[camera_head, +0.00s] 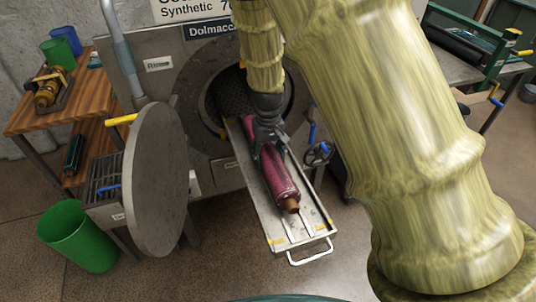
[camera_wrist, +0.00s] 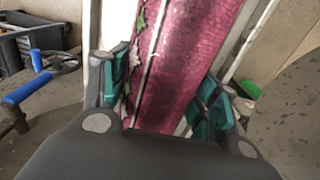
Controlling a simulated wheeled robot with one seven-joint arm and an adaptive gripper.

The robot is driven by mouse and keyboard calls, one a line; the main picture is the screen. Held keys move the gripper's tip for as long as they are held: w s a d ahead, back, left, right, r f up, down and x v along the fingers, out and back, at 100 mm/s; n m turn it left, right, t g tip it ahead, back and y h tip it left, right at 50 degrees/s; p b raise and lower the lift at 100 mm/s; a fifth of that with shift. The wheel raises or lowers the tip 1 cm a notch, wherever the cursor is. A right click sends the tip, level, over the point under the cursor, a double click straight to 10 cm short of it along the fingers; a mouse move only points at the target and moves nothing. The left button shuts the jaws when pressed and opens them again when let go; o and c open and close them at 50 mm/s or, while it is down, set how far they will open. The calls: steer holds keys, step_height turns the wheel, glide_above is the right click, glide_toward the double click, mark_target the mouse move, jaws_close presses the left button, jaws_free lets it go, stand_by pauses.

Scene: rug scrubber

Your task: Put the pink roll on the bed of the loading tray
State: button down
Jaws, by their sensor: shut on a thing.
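The pink roll (camera_head: 282,185), a dark pink cylinder with a brown end, lies lengthwise along the loading tray (camera_head: 265,219). The tray is a long pale metal tray with a front handle, pulled out from the round machine opening. My gripper (camera_head: 262,147) is over the roll's middle to upper part, with its fingers around it. In the wrist view the roll (camera_wrist: 180,65) runs between the teal finger pads of my gripper (camera_wrist: 168,100). The roll appears at or just above the tray bed; I cannot tell whether it touches. My gripper hides part of the roll.
The round machine door (camera_head: 160,180) stands open left of the tray. A handwheel (camera_head: 318,153) with a blue handle is close to the tray's right side. A green bin (camera_head: 76,236) and a wooden shelf (camera_head: 100,88) stand at the left. Floor in front of the tray is clear.

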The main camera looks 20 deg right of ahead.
mark_target(268, 148)
steer(key=shift+f, duration=0.2)
steer(key=shift+c, duration=2)
jaws_free()
steer(key=shift+r, duration=0.1)
step_height(268, 148, up, 12)
steer(key=shift+r+b, duration=0.15)
steer(key=shift+b, duration=0.2)
